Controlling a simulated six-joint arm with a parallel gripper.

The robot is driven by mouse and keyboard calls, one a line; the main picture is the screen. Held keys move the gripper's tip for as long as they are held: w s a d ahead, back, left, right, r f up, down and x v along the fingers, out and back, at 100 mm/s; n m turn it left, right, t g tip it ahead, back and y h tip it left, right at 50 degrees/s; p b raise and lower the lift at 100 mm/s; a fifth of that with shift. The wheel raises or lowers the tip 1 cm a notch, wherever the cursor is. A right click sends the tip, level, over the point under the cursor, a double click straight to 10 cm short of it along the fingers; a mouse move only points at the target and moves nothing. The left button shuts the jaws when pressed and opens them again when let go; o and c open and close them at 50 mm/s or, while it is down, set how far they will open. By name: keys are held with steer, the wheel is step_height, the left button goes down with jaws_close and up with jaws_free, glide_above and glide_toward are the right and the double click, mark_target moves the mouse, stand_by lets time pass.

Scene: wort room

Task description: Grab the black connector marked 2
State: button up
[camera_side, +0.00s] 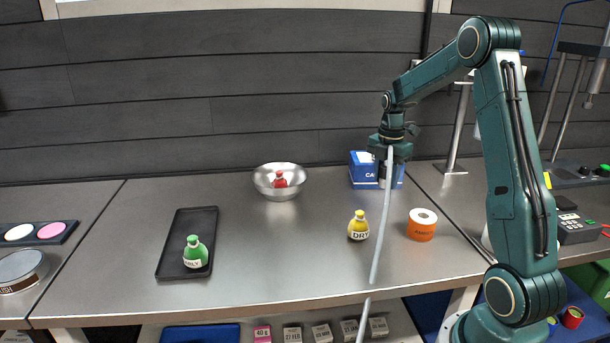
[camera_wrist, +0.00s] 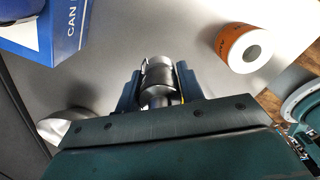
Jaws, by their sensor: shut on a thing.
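My gripper (camera_wrist: 158,82) is shut on a dark, cylindrical connector (camera_wrist: 157,76) with shiny metallic parts, seen between the two blue-grey fingers in the wrist view. No number 2 can be read on it. In the side view my gripper (camera_side: 389,158) is raised above the back right of the bench, in front of the blue box. A pale hose (camera_side: 381,225) hangs from the gripper area and runs down past the bench's front edge. The connector itself cannot be made out clearly in the side view.
A blue box (camera_side: 361,170) stands behind the gripper. An orange roll (camera_side: 421,230) and a yellow bottle (camera_side: 358,226) stand in front. A black tray (camera_side: 181,222) holds a green bottle (camera_side: 195,252). The bench middle is clear.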

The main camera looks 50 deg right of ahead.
step_height(320, 180, up, 12)
steer(key=shift+f, duration=0.2)
steer(key=shift+s, duration=0.1)
stand_by(0.6)
